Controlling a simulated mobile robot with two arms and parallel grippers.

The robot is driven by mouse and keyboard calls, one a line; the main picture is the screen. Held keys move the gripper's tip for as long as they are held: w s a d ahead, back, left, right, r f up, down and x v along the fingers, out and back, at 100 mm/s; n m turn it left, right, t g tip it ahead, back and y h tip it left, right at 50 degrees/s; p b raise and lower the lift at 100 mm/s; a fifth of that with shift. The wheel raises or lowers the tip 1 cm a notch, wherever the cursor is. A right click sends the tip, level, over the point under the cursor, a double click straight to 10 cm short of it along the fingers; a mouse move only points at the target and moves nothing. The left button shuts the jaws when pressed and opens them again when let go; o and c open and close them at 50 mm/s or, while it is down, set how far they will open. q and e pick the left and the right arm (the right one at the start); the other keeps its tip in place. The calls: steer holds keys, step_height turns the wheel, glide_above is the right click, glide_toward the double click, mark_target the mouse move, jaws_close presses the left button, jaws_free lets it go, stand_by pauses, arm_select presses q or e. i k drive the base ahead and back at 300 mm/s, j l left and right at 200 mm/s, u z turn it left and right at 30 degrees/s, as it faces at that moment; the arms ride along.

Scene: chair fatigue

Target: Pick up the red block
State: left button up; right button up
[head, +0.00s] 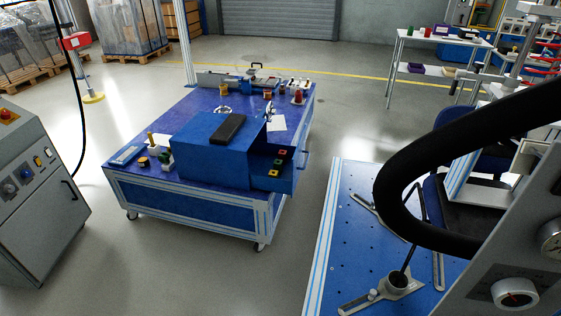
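Small coloured blocks sit in an open blue drawer (287,180) on the right side of a blue box (190,160) on the blue wheeled table. The rearmost one looks like a red block (282,153). In front of it are a green block (278,162) and a yellow block (275,173). They are small and far off, so their exact shapes and colours are hard to tell. Neither of my grippers shows in the head view.
A black item (229,128) lies on the box. A grey cabinet (35,185) stands at left. A blue perforated bench (345,230) and a thick black hose (388,185) fill the lower right. Grey floor (285,275) is clear between table and bench.

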mark_target(282, 153)
steer(key=i+j+z, duration=0.2)
steer(key=j, duration=0.5)
steer(key=i+j+z, duration=0.2)
steer(key=j, duration=0.55)
steer(key=i+j+z, duration=0.2)
steer(key=j, duration=0.55)
steer(key=j+z, duration=0.2)
steer(key=j, duration=0.55)
